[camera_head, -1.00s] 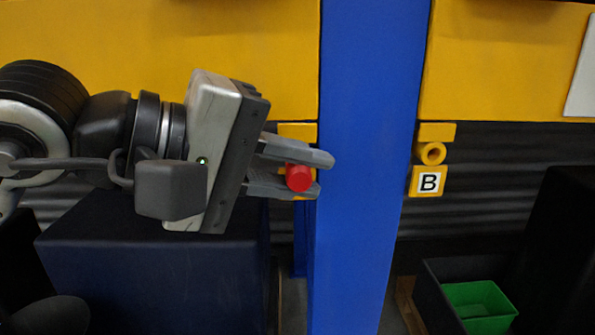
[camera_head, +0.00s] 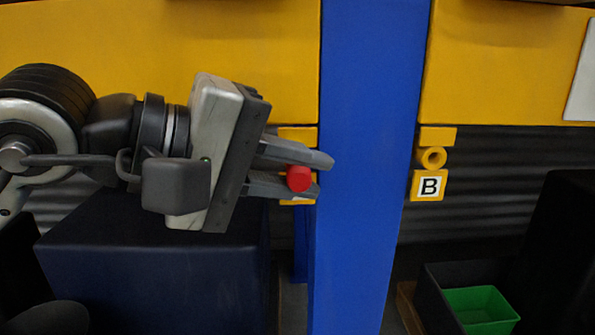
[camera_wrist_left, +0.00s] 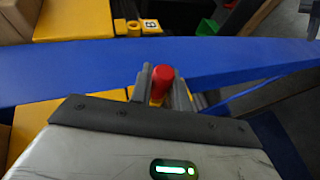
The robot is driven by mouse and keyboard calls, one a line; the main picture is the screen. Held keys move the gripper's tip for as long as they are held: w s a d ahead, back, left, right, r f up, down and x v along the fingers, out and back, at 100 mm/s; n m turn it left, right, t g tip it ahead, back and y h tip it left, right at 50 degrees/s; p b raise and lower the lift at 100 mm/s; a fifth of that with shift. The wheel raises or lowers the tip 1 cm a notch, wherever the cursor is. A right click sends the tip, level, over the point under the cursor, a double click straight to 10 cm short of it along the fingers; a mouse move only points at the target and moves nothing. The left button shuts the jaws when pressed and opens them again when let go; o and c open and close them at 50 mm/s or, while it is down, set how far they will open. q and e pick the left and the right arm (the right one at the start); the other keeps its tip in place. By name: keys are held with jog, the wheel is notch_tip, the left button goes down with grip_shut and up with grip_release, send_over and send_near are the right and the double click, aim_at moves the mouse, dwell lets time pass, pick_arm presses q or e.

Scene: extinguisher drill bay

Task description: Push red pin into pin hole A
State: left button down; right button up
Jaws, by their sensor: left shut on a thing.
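The red pin (camera_head: 299,179) sits between the fingers of my left gripper (camera_head: 310,174), which is shut on it. The pin also shows in the left wrist view (camera_wrist_left: 161,82), between the two grey fingertips. Its round red end faces the head camera; the rest of it is hidden. The gripper is in front of a yellow fixture (camera_head: 299,134) left of the blue post. The fingers and pin cover most of that fixture, so no hole or label A shows. Whether the pin is inside a hole cannot be told. My right gripper is not in view.
A blue post (camera_head: 368,170) stands just right of the fingertips. Beyond it are a yellow ring (camera_head: 433,158) and a label B (camera_head: 429,186). A dark box (camera_head: 150,270) lies below my left arm. A green bin (camera_head: 480,308) is at lower right.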

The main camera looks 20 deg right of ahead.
pick_arm(q)
jog(key=shift+w+d, duration=0.1)
jog(key=shift+w, duration=0.25)
jog(key=c, duration=1.3)
grip_release()
jog(key=shift+w, duration=0.1)
jog(key=shift+o, duration=0.2)
jog(key=b+v, duration=0.1)
jog(key=v, duration=0.8)
